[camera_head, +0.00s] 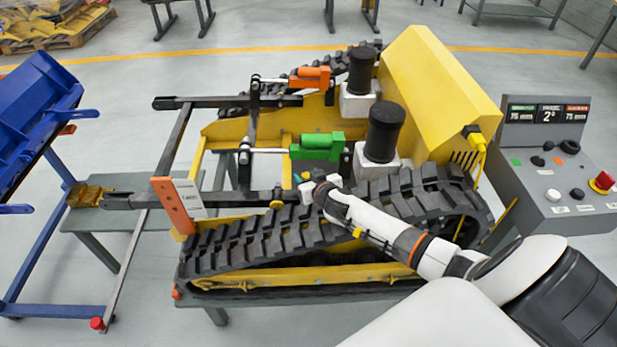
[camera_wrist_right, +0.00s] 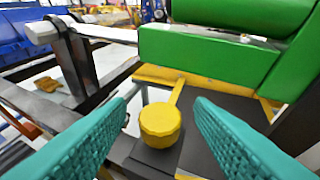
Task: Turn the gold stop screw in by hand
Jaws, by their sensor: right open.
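The gold stop screw shows in the right wrist view as a faceted gold knob (camera_wrist_right: 160,126) with a thin gold shank running up and away from it. It sits over a dark block below the green cylinder body (camera_wrist_right: 205,55). My right gripper (camera_wrist_right: 163,103) is open, its two teal fingers on either side of the knob with visible gaps. In the head view my right gripper (camera_head: 301,181) is low beside the green cylinder (camera_head: 317,146), above the near track. My left gripper is out of view.
The yellow tracked carrier (camera_head: 440,85) stands on a bench, with black tracks (camera_head: 270,240) and dark lift arms. An orange cylinder (camera_head: 310,77) lies farther back. A control panel (camera_head: 560,180) stands right, and a blue bucket (camera_head: 40,110) on a blue frame stands left.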

